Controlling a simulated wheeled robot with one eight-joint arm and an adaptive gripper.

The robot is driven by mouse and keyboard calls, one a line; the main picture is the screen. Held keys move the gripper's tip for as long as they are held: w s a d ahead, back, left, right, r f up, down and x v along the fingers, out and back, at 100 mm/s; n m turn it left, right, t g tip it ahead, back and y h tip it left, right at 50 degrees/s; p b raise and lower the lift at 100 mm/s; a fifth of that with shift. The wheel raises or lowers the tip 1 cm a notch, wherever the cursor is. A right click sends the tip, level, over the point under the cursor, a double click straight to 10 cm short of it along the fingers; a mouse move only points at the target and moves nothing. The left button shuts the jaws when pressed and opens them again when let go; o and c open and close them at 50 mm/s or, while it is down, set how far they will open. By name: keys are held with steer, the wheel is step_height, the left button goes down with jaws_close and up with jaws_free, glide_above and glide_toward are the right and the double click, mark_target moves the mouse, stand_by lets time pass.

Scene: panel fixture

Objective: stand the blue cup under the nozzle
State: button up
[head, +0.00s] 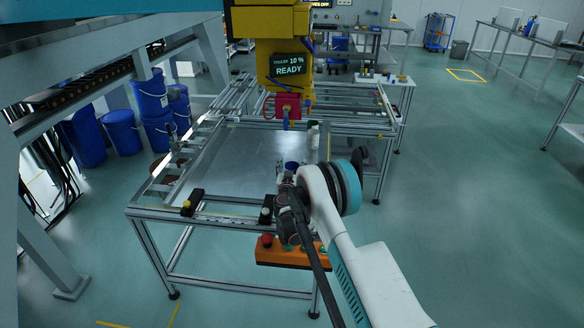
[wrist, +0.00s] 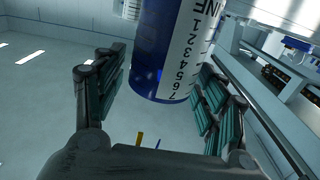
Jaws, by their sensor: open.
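The blue cup (head: 292,166) stands on the grey metal table top, just beyond my gripper (head: 286,180) in the head view. In the wrist view the blue cup (wrist: 165,75) shows large, with a white label strip bearing black numbers. My gripper's dark, teal-padded fingers (wrist: 163,62) are spread on either side of it, with a visible gap on the left. Contact on the right side cannot be told. The nozzle (head: 287,124) is a small blue tip under a red block on the yellow machine, behind and above the cup, apart from it.
A white bottle with a green part (head: 314,134) stands behind the cup to the right. Black blocks (head: 192,203) sit on the table's front rail. An orange control box (head: 283,254) hangs at the front. The table top (head: 240,165) left of the cup is clear. The machine's screen (head: 289,66) reads READY.

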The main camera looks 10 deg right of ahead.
steer(key=p+v, duration=0.3)
steer(key=v, duration=0.9)
steer(key=shift+w+r, duration=0.1)
stand_by(0.9)
